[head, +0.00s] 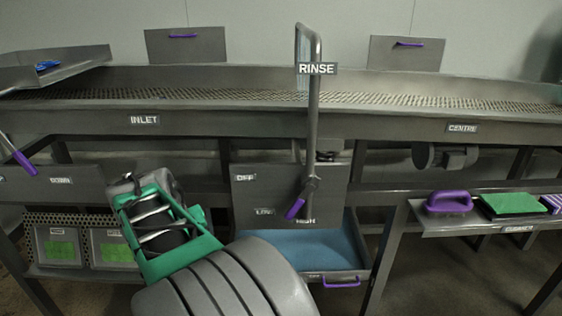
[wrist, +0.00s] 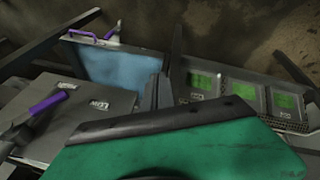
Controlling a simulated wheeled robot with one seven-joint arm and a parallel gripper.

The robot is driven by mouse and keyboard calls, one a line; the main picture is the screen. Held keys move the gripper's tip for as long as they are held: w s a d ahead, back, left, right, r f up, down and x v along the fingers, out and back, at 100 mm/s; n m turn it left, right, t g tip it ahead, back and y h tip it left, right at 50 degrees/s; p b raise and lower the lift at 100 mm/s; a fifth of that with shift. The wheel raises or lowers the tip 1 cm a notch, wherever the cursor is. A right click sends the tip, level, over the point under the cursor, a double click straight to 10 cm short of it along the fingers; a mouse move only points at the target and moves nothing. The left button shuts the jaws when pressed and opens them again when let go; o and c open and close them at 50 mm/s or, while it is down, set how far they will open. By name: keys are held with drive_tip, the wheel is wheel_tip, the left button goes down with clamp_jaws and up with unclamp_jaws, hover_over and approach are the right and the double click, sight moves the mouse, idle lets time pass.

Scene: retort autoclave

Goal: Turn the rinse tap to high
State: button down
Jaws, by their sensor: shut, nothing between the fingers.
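The rinse tap is a lever with a purple grip (head: 296,208), mounted on a grey panel (head: 245,192) marked OFF, LOW and HIGH. Its grip hangs down and slightly left, between the LOW (head: 264,211) and HIGH (head: 306,222) labels and nearer HIGH. In the wrist view the purple grip (wrist: 48,102) is at the left, with the LOW label (wrist: 98,103) right of it. My gripper (head: 133,182), with a green housing, is left of the panel and apart from the lever. In the wrist view its fingers (wrist: 155,92) are shut and empty.
A RINSE sign (head: 317,69) is on the upright pipe. A blue-lined drawer (head: 300,247) stands out below the panel. Bins with green labels (head: 62,249) sit on the lower left shelf. A right shelf (head: 440,228) holds a purple brush (head: 449,203) and green pad (head: 510,205).

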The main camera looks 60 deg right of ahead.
sight(302, 199)
drive_tip(key=s+d+r+m+g+h+p, duration=0.1)
drive_tip(key=s+d+r+m+g+p, duration=0.15)
drive_tip(key=s+d+r+p, duration=0.35)
drive_tip(key=s+d+r+m+g+p, duration=0.1)
drive_tip(key=s+d+r+m+p, duration=0.15)
drive_tip(key=d+r, duration=0.7)
drive_tip(key=s+p+x, duration=0.1)
drive_tip(key=s+x, duration=0.1)
drive_tip(key=x, duration=1.2)
drive_tip(key=shift+d, duration=0.4)
drive_tip(key=shift+d+t, duration=0.1)
drive_tip(key=shift+t, duration=0.15)
